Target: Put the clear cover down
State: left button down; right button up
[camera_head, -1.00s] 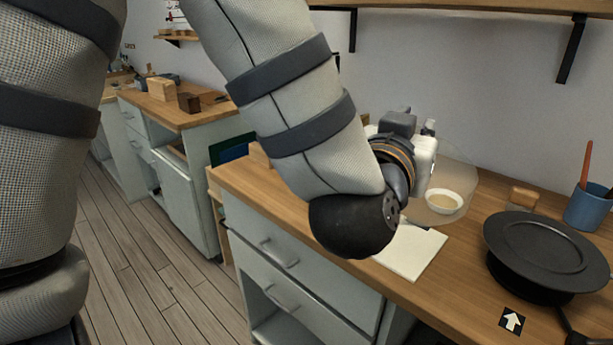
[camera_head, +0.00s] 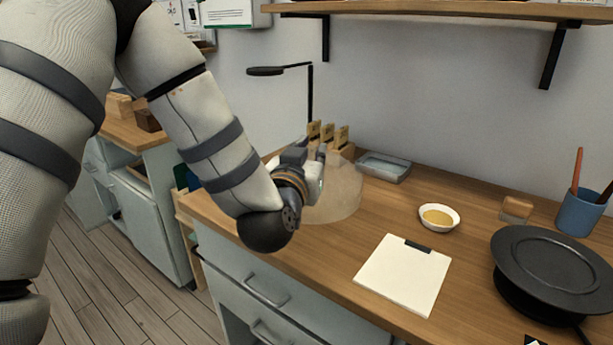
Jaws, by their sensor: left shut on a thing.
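The clear cover (camera_head: 342,196) is a see-through dome at the left part of the wooden worktop. My left gripper (camera_head: 318,180) is at its upper left side and shut on it; the fingertips are mostly hidden behind the wrist. The cover's lower rim appears at or just above the worktop; I cannot tell whether it touches. My right gripper is not in view.
A white bowl with yellow contents (camera_head: 439,217), a clipboard (camera_head: 403,274) and a black turntable (camera_head: 552,262) are to the right. A grey tray (camera_head: 384,167) and a small wooden rack (camera_head: 328,136) stand behind the cover. Bare worktop (camera_head: 385,213) lies between cover and bowl.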

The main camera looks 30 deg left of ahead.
pick_arm(q)
jog(key=f, duration=0.1)
jog(key=w+a+f, duration=0.1)
jog(key=f, duration=0.3)
jog(key=shift+w+a+f, duration=0.2)
jog(key=shift+a+f, duration=0.05)
jog(key=shift+a, duration=0.1)
jog(key=c, duration=1.5)
grip_release()
jog(key=shift+f, duration=0.15)
jog(key=shift+o, duration=0.2)
